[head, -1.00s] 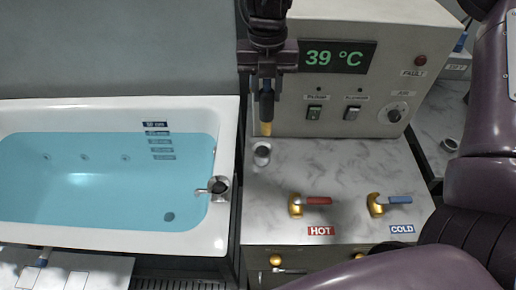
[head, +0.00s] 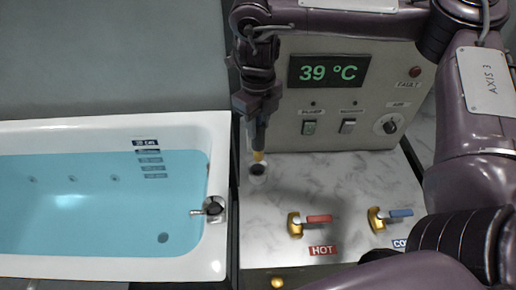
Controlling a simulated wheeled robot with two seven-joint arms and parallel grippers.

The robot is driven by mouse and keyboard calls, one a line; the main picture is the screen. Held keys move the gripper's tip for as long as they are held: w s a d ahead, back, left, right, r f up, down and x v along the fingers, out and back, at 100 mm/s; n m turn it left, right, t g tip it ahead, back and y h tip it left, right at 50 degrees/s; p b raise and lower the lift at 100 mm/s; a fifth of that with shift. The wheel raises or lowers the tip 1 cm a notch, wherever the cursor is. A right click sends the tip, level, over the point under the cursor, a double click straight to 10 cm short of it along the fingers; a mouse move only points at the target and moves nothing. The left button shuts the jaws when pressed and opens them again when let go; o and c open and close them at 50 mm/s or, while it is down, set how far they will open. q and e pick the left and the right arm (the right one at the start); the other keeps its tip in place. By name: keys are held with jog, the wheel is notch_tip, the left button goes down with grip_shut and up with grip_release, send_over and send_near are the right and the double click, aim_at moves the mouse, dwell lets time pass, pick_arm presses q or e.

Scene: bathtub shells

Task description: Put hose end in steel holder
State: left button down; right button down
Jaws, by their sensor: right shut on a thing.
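My right gripper (head: 258,108) is shut on the hose end (head: 260,137), a dark piece pointing down with a yellowish tip. The steel holder (head: 258,177) is a small shiny cup with a dark opening, standing on the marble counter just below the tip. In the picture the tip meets the far side of the holder's rim. I cannot tell whether it touches the rim or hangs just above or behind it. My left gripper is not in view.
A control box (head: 360,80) reading 39 °C stands behind the holder. The hot tap (head: 297,224) and cold tap (head: 377,218) are to the right on the counter (head: 345,180). The water-filled bathtub (head: 222,165) is to the left, with a chrome fitting (head: 213,206) on its edge.

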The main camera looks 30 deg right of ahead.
aim_at(258, 147)
notch_tip(258, 147, down, 8)
jog(key=shift+f+b, duration=0.1)
jog(key=shift+b, duration=0.35)
jog(key=shift+f, duration=0.1)
jog(key=c, duration=1.1)
grip_release()
jog(key=shift+o, duration=0.2)
notch_tip(258, 147, up, 12)
jog(key=shift+r+p, duration=0.2)
jog(key=shift+p, duration=0.35)
